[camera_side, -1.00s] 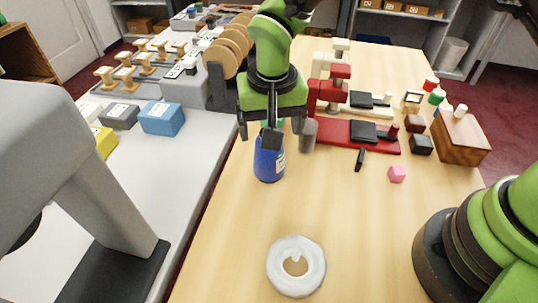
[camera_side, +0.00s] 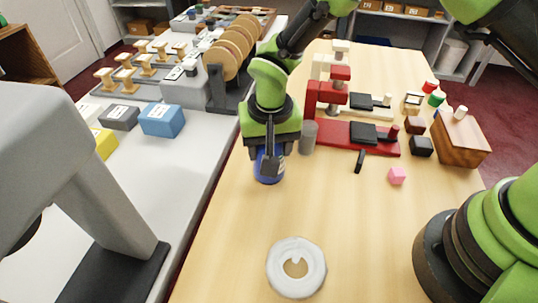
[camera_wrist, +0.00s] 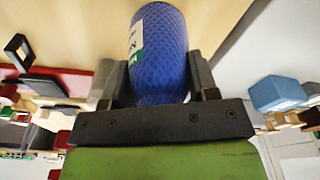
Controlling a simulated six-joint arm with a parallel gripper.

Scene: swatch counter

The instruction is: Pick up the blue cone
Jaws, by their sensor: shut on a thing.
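The blue cone (camera_side: 266,178) stands upright on the wooden counter, left of the middle in the side view, mostly covered by my gripper. In the wrist view the blue cone (camera_wrist: 160,50) shows a textured blue side and a white and green label. My gripper (camera_side: 268,162) has come down over it, one dark finger in front of it. In the wrist view my gripper (camera_wrist: 156,82) has a finger on each side of the cone and is shut on it. The cone's base appears to be on or very near the counter.
A grey cylinder (camera_side: 308,138) stands close at the right, beside a red press (camera_side: 361,135). A white ring (camera_side: 296,287) lies toward the front. The front middle counter is mostly clear.

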